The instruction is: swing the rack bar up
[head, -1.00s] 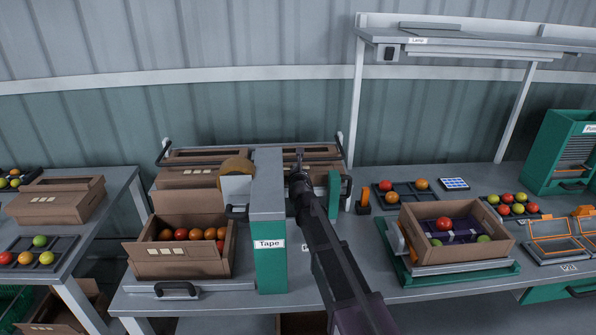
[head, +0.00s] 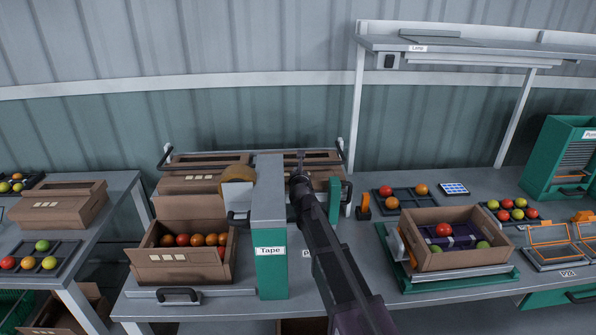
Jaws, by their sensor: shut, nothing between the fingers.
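The rack bar (head: 207,164) is a thin dark bar with bent ends. It runs low across the front of the closed cartons at the back of the bench, between two short pale posts. My gripper (head: 300,162) is shut and empty, reaching in from the lower right, just right of the tape dispenser. Its tips overlap the right part of the bar in the head view. I cannot tell whether they touch it. The tape dispenser and my arm hide part of the bar.
The green and grey tape dispenser (head: 270,215) stands close on my gripper's left. An open carton of tomatoes (head: 180,268) sits in front left. Another carton (head: 470,258) stands on a green scale at right. A lamp shelf (head: 470,42) overhangs the right side.

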